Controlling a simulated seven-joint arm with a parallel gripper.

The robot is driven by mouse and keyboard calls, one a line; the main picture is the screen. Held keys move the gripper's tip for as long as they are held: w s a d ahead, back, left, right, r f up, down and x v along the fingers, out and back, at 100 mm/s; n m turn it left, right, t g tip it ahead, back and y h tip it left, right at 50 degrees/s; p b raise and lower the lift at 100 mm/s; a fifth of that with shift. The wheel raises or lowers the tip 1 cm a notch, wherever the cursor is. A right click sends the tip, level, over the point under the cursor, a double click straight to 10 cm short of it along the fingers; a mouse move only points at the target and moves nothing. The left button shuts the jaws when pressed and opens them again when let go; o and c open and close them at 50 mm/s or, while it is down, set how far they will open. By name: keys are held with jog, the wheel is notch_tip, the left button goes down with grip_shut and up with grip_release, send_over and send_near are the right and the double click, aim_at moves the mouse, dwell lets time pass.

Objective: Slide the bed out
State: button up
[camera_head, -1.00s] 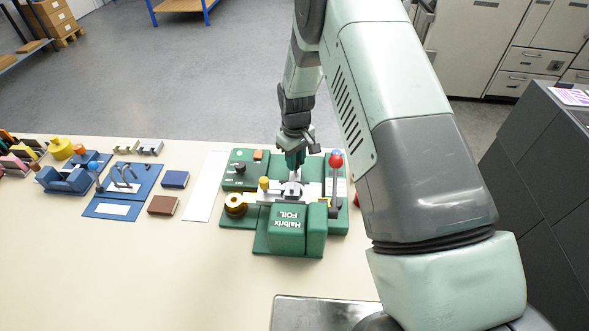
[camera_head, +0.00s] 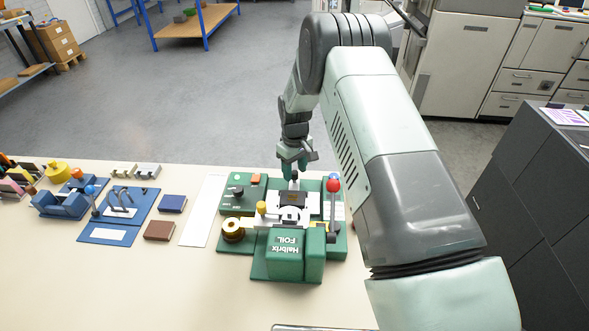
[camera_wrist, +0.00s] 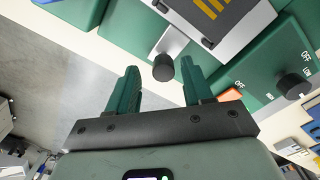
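The green foil press (camera_head: 288,262), marked "Halbrix FOIL", stands on the bench. Its pale bed (camera_wrist: 240,36) sticks out on the far side, carrying a dark piece (camera_head: 292,198) with gold stripes, clear of the press head. A black knob (camera_head: 294,175) sits at the bed's outer end. My gripper (camera_head: 297,170) is at that end. In the wrist view my gripper (camera_wrist: 160,72) has its two green fingers apart, with the knob (camera_wrist: 163,68) between the tips and a gap on each side. The red-balled lever (camera_head: 333,186) stands upright at the press's right.
A gold foil roll (camera_head: 233,230) is at the press's left. Brown (camera_head: 159,230) and blue (camera_head: 172,204) blocks and a blue fixture (camera_head: 118,214) stand further left. The near bench is mostly clear.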

notch_tip(320, 180, up, 11)
dwell(0.6)
jog(key=shift+f, duration=0.1)
jog(key=s+d+r+m+t, duration=0.1)
jog(key=s+d+r, duration=0.25)
jog(key=r, duration=0.45)
jog(key=s+d+r+m+t, duration=0.1)
jog(key=s+d+r+m, duration=0.1)
jog(key=s+r, duration=0.45)
jog(key=s+d+r+m+t, duration=0.1)
jog(key=s+d+r, duration=0.2)
jog(key=r, duration=0.7)
jog(key=s+d+r+m+t, duration=0.1)
jog(key=s+d, duration=0.1)
jog(key=s, duration=0.6)
jog(key=s+d+r+m, duration=0.2)
jog(key=s, duration=0.5)
jog(key=s+d+r+m+t, duration=0.1)
jog(key=s+d, duration=0.2)
jog(key=s, duration=0.5)
jog(key=shift+s+r+m+t, duration=0.25)
jog(key=shift+s+m+t, duration=0.05)
jog(key=shift+s, duration=0.05)
